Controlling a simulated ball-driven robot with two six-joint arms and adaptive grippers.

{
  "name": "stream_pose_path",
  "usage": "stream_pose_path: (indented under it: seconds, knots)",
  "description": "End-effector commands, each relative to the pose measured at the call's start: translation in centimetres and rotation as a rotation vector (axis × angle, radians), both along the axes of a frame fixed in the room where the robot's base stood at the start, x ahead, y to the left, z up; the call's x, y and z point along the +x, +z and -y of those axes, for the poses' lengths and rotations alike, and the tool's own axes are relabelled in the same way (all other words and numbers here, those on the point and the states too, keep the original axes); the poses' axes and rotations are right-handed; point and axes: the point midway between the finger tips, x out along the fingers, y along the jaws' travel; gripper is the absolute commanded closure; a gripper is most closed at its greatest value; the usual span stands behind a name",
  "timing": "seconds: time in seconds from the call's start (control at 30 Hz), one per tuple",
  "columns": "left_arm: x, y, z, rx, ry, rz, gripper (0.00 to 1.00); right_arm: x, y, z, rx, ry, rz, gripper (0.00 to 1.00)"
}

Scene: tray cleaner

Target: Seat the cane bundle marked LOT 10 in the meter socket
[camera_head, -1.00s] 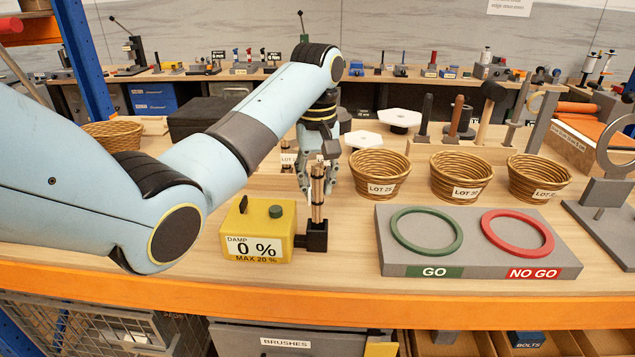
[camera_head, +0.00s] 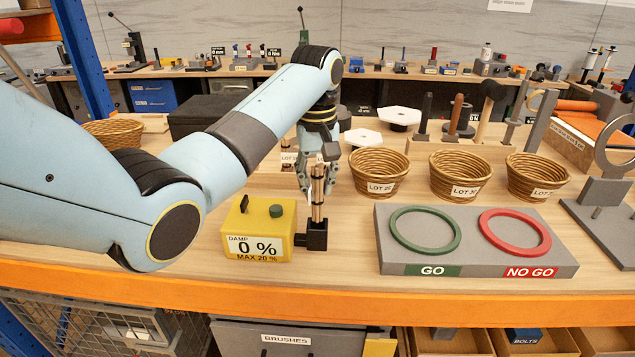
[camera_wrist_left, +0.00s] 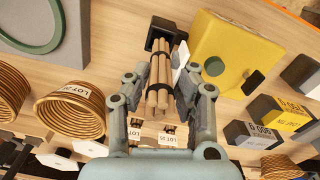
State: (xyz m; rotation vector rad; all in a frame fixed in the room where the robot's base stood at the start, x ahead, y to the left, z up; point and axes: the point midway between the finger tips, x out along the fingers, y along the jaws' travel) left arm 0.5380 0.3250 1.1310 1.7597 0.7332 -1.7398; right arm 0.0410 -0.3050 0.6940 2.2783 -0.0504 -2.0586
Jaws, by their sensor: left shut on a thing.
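The cane bundle (camera_head: 317,205) is a small upright bunch of tan sticks with dark bands. It also shows in the left wrist view (camera_wrist_left: 158,78). My left gripper (camera_head: 318,178) is shut on its upper part. The bundle's lower end is at the mouth of the black meter socket (camera_head: 317,237), which also shows in the wrist view (camera_wrist_left: 167,27); I cannot tell how deep it sits. A white tag hangs by the bundle, its writing unreadable. The socket adjoins the yellow damp meter (camera_head: 258,232), which reads 0 % and MAX 20 %. My right gripper is out of view.
Wicker baskets (camera_head: 379,173) with lot labels stand right of the gripper. A grey GO / NO GO gauge block (camera_head: 480,258) with a green and a red ring lies at the front right. A black box (camera_head: 205,115) is behind my arm. The orange bench edge (camera_head: 330,306) runs along the front.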

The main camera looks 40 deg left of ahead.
Motion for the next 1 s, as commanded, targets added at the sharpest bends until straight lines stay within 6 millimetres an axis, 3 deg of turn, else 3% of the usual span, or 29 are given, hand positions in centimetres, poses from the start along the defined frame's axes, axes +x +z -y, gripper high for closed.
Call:
stream_pose_path:
  seconds: [1.0]
  knots:
    - [0.0, -1.4, 0.0, 0.0, 0.0, 0.0, 1.0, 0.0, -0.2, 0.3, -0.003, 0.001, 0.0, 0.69]
